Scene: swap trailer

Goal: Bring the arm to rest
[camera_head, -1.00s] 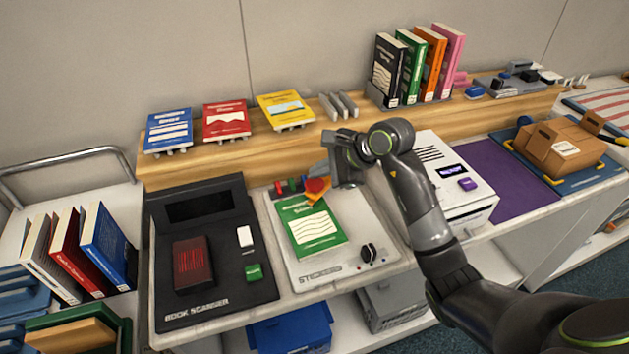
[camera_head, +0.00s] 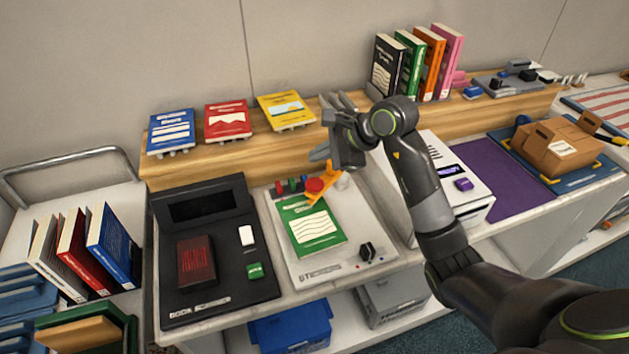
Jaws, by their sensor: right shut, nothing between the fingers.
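My right arm reaches in from the lower right. Its gripper (camera_head: 322,154) is shut and empty. It hangs above the back of the sticker station (camera_head: 365,218), near an orange tool (camera_head: 324,184) and a red knob (camera_head: 314,186), and looks clear of them. A green book (camera_head: 311,226) lies flat on the sticker station. My left gripper is not in view.
A book scanner (camera_head: 220,290) stands to the left and a white printer (camera_head: 470,205) to the right. Blue (camera_head: 171,131), red (camera_head: 228,121) and yellow (camera_head: 285,109) books lie on the wooden shelf. Several upright books (camera_head: 415,65) stand behind the arm.

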